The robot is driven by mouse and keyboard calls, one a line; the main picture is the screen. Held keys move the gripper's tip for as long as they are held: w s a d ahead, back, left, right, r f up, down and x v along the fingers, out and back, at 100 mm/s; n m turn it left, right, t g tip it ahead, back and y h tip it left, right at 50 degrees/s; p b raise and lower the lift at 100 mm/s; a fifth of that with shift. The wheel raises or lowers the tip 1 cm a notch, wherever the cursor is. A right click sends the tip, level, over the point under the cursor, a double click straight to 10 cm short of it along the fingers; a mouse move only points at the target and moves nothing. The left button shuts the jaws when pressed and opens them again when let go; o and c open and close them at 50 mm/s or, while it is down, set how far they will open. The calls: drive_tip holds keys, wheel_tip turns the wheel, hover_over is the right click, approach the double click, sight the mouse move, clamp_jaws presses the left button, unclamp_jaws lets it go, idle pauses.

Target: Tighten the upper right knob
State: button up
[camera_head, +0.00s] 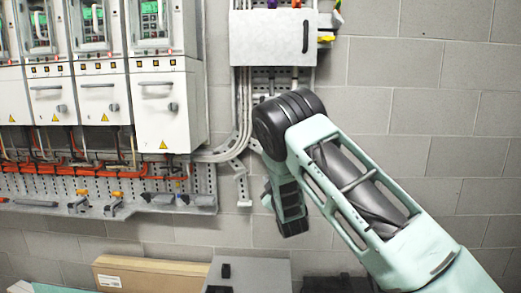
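I cannot tell which of these is the upper right knob. My pale green arm reaches up from the lower right, then bends down in front of the wall below the box. Its gripper fingers do not show.
Similar cabinets (98,100) stand to the left, with orange cables (75,163) and a perforated rail (110,196) with clamps below. A cardboard box (150,274) and a grey case (248,274) lie at the bottom. The block wall at right is bare.

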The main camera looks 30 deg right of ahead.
sight(260, 153)
drive_tip(key=p+x, duration=0.4)
drive_tip(key=x, duration=1.2)
drive_tip(key=shift+w+d+p, duration=0.15)
drive_tip(key=shift+p, duration=0.2)
drive_tip(key=shift+f, duration=0.1)
clamp_jaws()
